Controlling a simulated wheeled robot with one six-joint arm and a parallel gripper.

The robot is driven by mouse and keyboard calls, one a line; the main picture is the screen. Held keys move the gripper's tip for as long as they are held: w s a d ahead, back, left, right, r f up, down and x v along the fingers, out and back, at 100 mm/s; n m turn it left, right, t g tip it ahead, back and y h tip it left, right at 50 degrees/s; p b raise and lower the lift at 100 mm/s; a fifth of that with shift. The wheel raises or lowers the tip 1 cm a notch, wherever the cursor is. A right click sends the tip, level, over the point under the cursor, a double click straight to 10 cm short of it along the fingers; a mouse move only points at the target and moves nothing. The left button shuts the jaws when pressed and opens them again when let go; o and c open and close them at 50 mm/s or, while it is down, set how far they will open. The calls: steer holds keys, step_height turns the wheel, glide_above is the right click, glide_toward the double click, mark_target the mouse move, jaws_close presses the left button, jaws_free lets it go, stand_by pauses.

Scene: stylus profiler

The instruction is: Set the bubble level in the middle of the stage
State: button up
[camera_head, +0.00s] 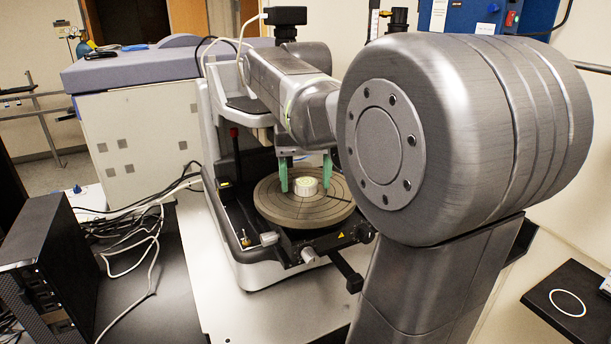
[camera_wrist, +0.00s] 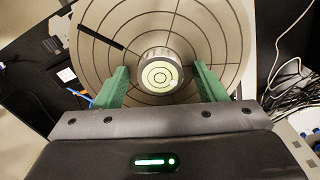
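The bubble level (camera_head: 306,186) is a small pale round puck with a greenish top. It sits on the round grey-brown stage (camera_head: 272,205), near its middle. In the wrist view the level (camera_wrist: 160,76) covers the centre of the stage's ring and cross lines, and the stage (camera_wrist: 215,30) spreads around it. My gripper (camera_head: 305,175) points down over the stage with its two green fingers on either side of the level. In the wrist view my gripper (camera_wrist: 158,85) is open, with a gap between each finger and the level.
The profiler's body (camera_head: 228,150) rises behind and left of the stage. A black knob arm (camera_head: 345,270) sticks out at the stage's front. Loose cables (camera_head: 135,235) and a black computer case (camera_head: 45,265) are at left. A black mat (camera_head: 560,310) with a white ring lies at right.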

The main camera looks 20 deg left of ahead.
mark_target(306, 182)
step_height(306, 182, up, 12)
steer(key=shift+r+b, duration=0.15)
steer(key=shift+b, duration=0.15)
stand_by(0.3)
